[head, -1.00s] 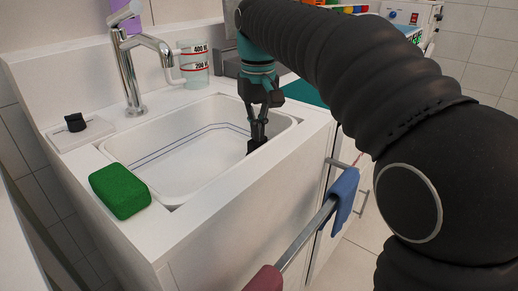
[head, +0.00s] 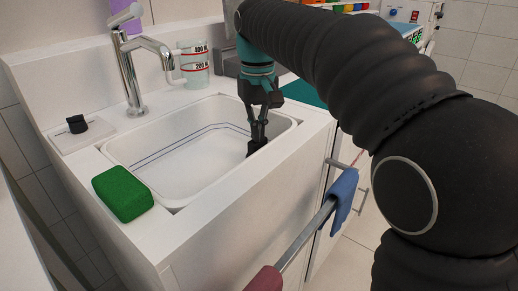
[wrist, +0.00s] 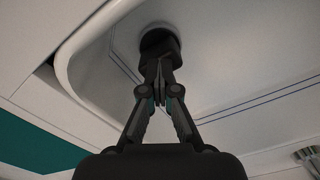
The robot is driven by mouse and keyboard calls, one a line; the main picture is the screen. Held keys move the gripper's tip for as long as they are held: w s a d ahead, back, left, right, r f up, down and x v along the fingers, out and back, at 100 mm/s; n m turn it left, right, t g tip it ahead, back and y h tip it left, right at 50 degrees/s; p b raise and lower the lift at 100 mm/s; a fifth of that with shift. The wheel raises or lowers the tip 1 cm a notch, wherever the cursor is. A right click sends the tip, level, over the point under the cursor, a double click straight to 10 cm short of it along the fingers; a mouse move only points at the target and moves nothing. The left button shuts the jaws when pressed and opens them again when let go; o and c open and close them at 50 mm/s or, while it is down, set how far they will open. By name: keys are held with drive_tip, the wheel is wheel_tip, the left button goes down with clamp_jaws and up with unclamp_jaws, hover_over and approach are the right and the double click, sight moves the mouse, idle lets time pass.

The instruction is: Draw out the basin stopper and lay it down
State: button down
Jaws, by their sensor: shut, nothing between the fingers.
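The white basin (head: 125,170) is set in the counter. My gripper (head: 256,138) points down into it near its right end, and its fingers are shut with nothing between them. In the wrist view my gripper (wrist: 160,72) reaches to a dark round piece (wrist: 157,35) with a pale rim in the basin. I take this for the stopper at the drain. The fingers and dark tips hide much of it, and I cannot tell whether they touch it. It is hardly distinguishable from my fingertips in the head view.
A green sponge (head: 123,193) lies on the near left rim. A white plate with a black knob-shaped piece (head: 77,123) is at the left. The tap (head: 130,75) and a measuring jug (head: 193,66) stand behind the basin. A rail (head: 305,238) with cloths runs along the front.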

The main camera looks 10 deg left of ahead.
drive_tip(key=shift+r+p, duration=0.55)
idle(0.5)
drive_tip(key=shift+r, duration=1.25)
idle(1.2)
drive_tip(key=c, duration=1.2)
unclamp_jaws()
drive_tip(key=shift+o, duration=0.2)
wheel_tip(320, 180, up, 8)
